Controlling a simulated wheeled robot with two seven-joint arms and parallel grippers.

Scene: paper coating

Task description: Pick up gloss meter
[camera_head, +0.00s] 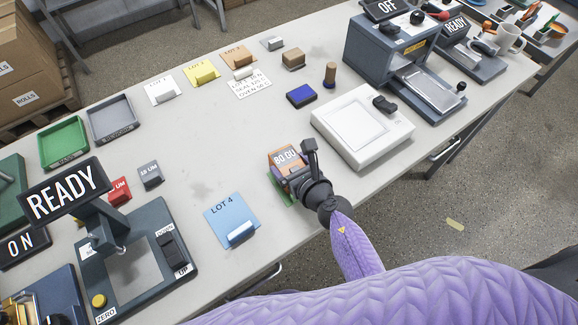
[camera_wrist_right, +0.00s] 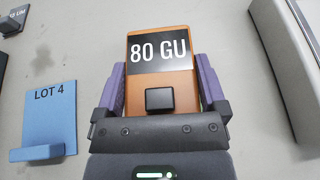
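The gloss meter, an orange block with a black display reading "80 GU" (camera_wrist_right: 160,55), is in the middle of the right wrist view. In the head view the gloss meter (camera_head: 284,160) is at the table's front edge, over a green pad (camera_head: 281,190). My right gripper (camera_wrist_right: 161,85) has its purple fingers along both sides of the meter. In the head view my right gripper (camera_head: 297,170) hides part of the meter. Whether the fingers press on it, and whether it rests on the pad, I cannot tell. My left gripper is not in view.
A blue LOT 4 card (camera_head: 231,216) lies left of the meter. A white scale-like device (camera_head: 362,127) stands close on its right. A dark gauge stand with a "READY" sign (camera_head: 64,194) is at the left. Clear table (camera_head: 205,150) lies behind.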

